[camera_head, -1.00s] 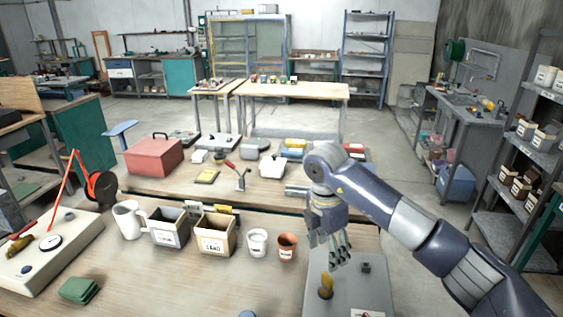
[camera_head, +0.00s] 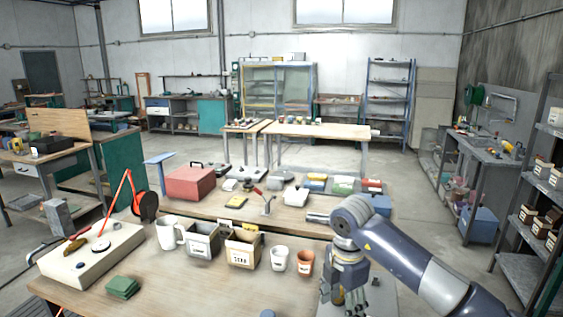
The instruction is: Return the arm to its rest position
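My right arm comes in from the right side. Its elbow-like joint is raised and its gripper (camera_head: 348,300) hangs down at the bottom right of the bench. The fingers look spread apart, with no object clearly held between them. A small yellow item (camera_head: 338,297) shows between the fingers, and I cannot tell whether they touch it. A grey panel (camera_head: 385,303) lies behind and below the gripper, mostly hidden by the arm. My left gripper is not in view.
A terracotta cup (camera_head: 305,262), a white cup (camera_head: 279,258), a box (camera_head: 242,250) and a white jug (camera_head: 168,234) stand left of the gripper. The bench front between is mostly clear.

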